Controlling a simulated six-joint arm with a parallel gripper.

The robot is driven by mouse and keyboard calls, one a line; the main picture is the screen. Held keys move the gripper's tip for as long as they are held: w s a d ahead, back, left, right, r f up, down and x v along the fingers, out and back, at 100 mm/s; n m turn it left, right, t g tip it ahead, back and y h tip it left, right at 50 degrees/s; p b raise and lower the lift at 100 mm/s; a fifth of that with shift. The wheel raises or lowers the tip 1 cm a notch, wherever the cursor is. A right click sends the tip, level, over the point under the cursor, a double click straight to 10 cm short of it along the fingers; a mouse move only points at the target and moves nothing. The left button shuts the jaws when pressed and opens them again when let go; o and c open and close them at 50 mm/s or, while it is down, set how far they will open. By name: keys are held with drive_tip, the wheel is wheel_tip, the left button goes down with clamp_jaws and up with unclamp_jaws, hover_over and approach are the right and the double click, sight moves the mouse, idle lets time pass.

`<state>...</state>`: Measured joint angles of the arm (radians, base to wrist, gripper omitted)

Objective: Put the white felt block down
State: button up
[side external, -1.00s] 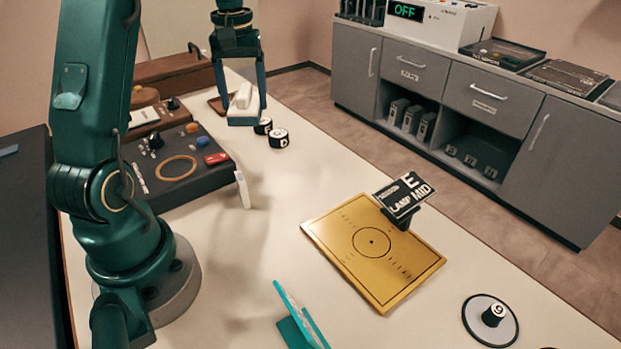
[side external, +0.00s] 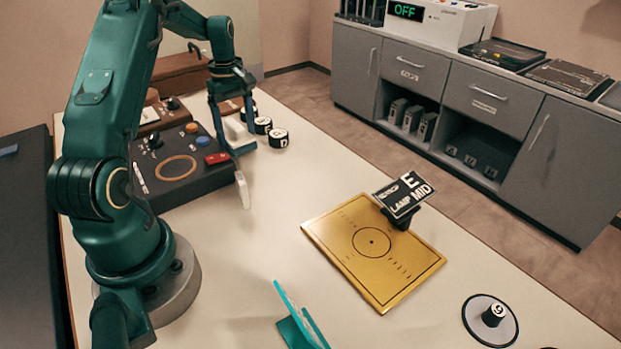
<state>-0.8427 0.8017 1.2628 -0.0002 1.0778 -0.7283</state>
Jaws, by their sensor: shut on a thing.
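My gripper (side external: 240,148) is low over the far part of the table, just right of the dark control box. Its blue fingers are shut on the white felt block (side external: 234,128), a pale shape partly hidden between them. The block is close to the white tabletop (side external: 290,190). I cannot tell whether its underside touches the table.
Black labelled pucks (side external: 278,138) stand close to the right of my gripper. The control box (side external: 175,170) with knobs is to the left. A thin white upright piece (side external: 242,190) stands nearer. A yellow plate (side external: 345,250) with a sign lies right; bare table lies between.

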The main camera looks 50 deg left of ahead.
drive_tip(key=shift+f, duration=0.55)
drive_tip(key=o, duration=1.1)
drive_tip(key=shift+f, duration=0.15)
